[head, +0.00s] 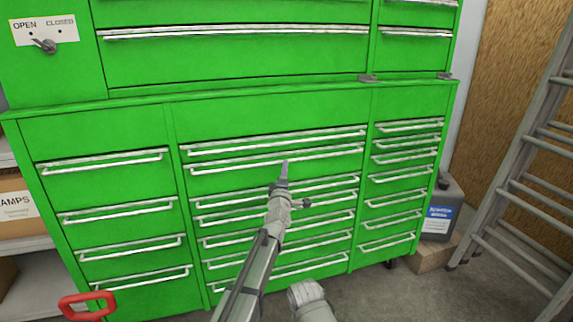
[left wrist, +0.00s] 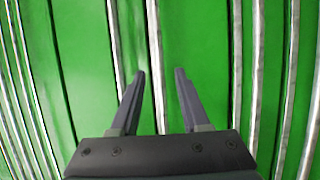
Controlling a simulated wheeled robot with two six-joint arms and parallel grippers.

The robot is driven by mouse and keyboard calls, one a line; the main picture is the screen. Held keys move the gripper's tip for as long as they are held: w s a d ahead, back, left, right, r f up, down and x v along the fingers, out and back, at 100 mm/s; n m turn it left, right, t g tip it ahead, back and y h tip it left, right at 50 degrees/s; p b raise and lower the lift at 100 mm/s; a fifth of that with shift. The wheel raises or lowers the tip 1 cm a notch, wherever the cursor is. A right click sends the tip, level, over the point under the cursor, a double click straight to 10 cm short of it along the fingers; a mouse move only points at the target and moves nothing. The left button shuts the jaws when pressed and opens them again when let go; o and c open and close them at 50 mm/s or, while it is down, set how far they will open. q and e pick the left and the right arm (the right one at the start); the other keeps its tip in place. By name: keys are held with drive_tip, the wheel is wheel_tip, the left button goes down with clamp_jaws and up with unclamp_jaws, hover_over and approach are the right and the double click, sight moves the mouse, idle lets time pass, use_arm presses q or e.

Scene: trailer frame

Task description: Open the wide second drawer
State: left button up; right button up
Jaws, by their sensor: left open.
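The green tool cabinet has a middle column of wide drawers with long silver handles. The wide second drawer (head: 232,180) is closed, and its handle (head: 238,165) sits just below the top wide drawer's handle (head: 240,146). My left gripper (head: 284,166) is in front of the second handle, fingers pointing at the cabinet. In the left wrist view my left gripper (left wrist: 160,75) is open, with what looks like the second handle (left wrist: 155,45) running between its fingers. Contact cannot be told. My right gripper does not show.
Narrower drawer columns flank the middle one, with closed drawers. A ladder (head: 520,190) leans at the right, near a dark jug (head: 442,205) on a box. A red handle (head: 86,305) is at the lower left. Grey floor is clear at the lower right.

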use_arm(q)
drive_tip(key=x, duration=0.4)
drive_tip(key=shift+w, duration=0.2)
drive_tip(key=shift+c, duration=0.2)
clamp_jaws()
idle(1.0)
